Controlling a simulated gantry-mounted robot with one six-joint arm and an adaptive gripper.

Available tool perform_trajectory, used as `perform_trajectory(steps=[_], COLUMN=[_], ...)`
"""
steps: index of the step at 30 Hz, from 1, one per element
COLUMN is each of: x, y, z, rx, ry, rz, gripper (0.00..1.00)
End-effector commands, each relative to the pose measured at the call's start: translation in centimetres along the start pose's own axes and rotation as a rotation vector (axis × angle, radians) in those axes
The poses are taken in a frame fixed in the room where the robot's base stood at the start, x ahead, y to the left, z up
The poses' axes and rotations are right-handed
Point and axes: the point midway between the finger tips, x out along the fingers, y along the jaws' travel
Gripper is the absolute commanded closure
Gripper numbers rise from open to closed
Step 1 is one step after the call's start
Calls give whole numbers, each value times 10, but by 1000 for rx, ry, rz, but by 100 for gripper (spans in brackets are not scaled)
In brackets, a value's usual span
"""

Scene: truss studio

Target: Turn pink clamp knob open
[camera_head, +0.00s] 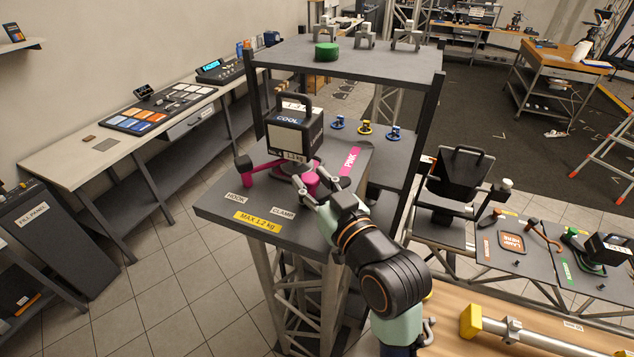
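The pink clamp knob (311,179) is on the grey table near the CLAMP label (284,212), just below a black lamp-like box marked COOL (294,138). A pink bar (265,165) runs left from near the box to a dark block (243,169). My gripper (311,186) reaches in from the lower right, with its grey fingers on either side of the knob. I cannot tell whether the fingers touch it. The knob's lower part is partly hidden by the gripper. The box stands upright, with its handle on top.
Blue and yellow knobs (365,129) stand on a lower surface.

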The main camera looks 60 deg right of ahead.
Motion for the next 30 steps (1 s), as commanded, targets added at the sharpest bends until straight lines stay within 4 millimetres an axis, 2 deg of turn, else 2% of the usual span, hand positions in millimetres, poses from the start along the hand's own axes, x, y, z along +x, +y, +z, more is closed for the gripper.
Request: perform_trajectory(steps=[1, 3, 13, 24, 30], x=[0, 0, -4, -67, -76], y=[0, 0, 0, 1, 0], z=[0, 0, 0, 0, 0], rx=[0, 0, 0, 0, 0], ry=[0, 0, 0, 1, 0], rz=[0, 0, 0, 1, 0], gripper=[47, 36, 36, 36, 36])
